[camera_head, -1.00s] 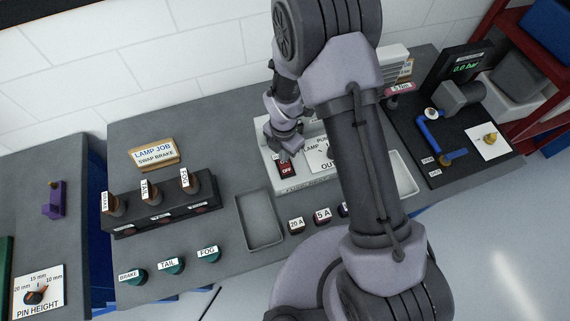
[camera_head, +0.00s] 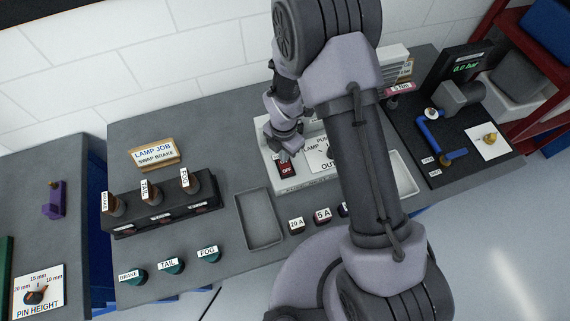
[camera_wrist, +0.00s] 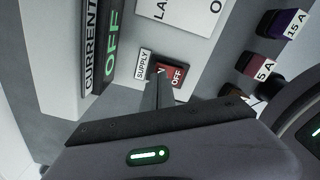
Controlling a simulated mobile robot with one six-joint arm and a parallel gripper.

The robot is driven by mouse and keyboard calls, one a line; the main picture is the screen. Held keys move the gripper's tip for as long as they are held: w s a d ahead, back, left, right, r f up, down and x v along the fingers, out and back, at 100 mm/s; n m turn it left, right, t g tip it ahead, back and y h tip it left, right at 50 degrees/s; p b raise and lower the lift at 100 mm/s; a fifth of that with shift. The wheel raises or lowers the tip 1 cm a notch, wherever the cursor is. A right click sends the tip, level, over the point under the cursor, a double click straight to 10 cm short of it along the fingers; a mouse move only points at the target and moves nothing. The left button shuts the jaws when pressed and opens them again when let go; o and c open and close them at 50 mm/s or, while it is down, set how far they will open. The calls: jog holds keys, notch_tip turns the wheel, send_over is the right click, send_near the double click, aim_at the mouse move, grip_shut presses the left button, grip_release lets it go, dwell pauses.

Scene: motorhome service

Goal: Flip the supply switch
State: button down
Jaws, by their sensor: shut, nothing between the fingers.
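The supply switch (camera_head: 286,169) is a small red rocker on the light grey panel (camera_head: 282,186), with OFF legible on it in the head view. In the wrist view the red switch (camera_wrist: 177,74) sits beside a white SUPPLY label (camera_wrist: 143,64). My gripper (camera_head: 284,156) is shut and empty, with its tips right at the switch. In the wrist view the fingertips (camera_wrist: 161,76) cover part of the rocker on its ON side. I cannot tell whether they touch it. A display marked CURRENT (camera_wrist: 92,45) reads OFF in green.
Several fuses, such as the 5 A one (camera_head: 322,215), stand in front of the panel. An empty tray (camera_head: 241,222) lies to the left, near the lamp block (camera_head: 160,212). My arm hides much of the panel's right part.

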jog(key=shift+f+b, duration=0.8)
jog(key=shift+f, duration=0.15)
dwell(0.4)
jog(key=shift+r, duration=0.1)
notch_tip(320, 180, up, 7)
jog(key=p, duration=0.5)
